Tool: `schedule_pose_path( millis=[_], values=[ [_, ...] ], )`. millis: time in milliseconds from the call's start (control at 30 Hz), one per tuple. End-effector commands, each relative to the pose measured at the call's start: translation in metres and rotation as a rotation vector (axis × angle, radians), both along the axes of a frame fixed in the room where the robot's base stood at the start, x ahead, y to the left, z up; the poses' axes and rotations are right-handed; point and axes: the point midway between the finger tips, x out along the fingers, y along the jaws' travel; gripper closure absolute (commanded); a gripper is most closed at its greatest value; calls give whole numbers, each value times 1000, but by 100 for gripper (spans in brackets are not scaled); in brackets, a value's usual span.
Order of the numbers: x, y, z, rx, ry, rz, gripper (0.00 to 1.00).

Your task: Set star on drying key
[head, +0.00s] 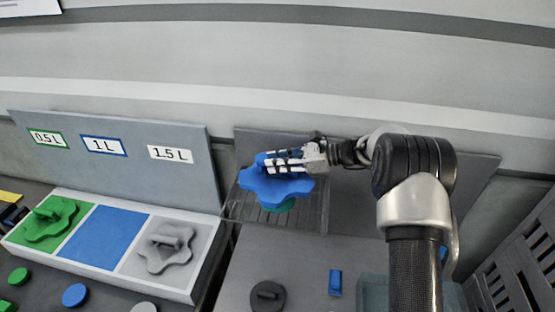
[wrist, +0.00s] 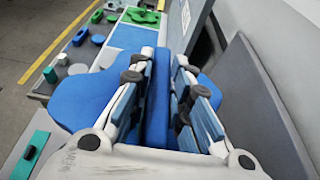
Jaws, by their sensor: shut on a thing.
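A blue star-shaped piece (head: 277,187) with wavy lobes is in my gripper (head: 290,160), over the wire rack (head: 237,208) beside the tray. In the wrist view the star (wrist: 85,97) spreads out on both sides under my fingers. My gripper (wrist: 160,105) is shut on the star's upright blue handle bar. A teal thing (head: 280,206) shows just under the star; the star hides most of it, and I cannot tell whether they touch. I cannot make out with certainty which thing is the drying key.
A white tray (head: 107,262) at left has a green star (head: 48,219) on its green field, a bare blue field (head: 102,237) and a grey star (head: 160,247) on its grey field. A labelled board (head: 185,185) stands behind. A dark round piece (head: 267,296) and a small blue block (head: 335,282) lie in front.

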Motion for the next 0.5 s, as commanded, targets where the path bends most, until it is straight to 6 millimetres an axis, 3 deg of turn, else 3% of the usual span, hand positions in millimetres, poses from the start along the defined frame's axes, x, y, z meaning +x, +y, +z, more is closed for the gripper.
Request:
schedule_pose_path(
  millis=[500],
  values=[
    [1,0,-6,1,-3,0,100]
  ],
)
